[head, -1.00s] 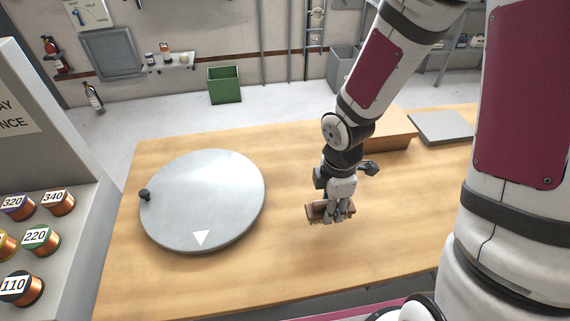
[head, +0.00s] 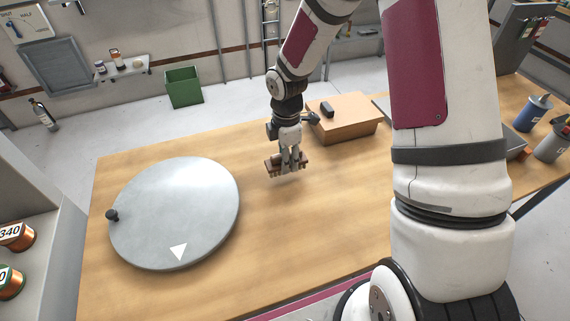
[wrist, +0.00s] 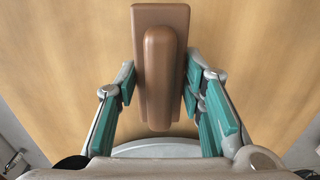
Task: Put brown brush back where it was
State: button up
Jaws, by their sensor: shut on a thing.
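The brown brush (wrist: 160,70) is in my gripper, its raised long handle between the teal finger pads in the wrist view. My gripper (head: 290,165) is shut on it and holds it over the wooden table, to the right of the grey disc. The brush (head: 274,164) is partly hidden by the fingers in the head view. In the wrist view my gripper (wrist: 157,90) has a pad on each side of the brush. I cannot tell the exact height above the table.
A round grey disc (head: 175,210) with a white triangle and a black knob lies on the table's left. A cardboard-coloured box (head: 345,122) with a black item on top stands behind right. Blue and grey cups stand far right. The tabletop (head: 270,235) in front is clear.

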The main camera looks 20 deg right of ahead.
jog(key=shift+w+f, duration=0.15)
jog(key=shift+w, duration=0.2)
jog(key=shift+f, duration=1.6)
jog(key=shift+f, duration=0.1)
jog(key=o, duration=1.1)
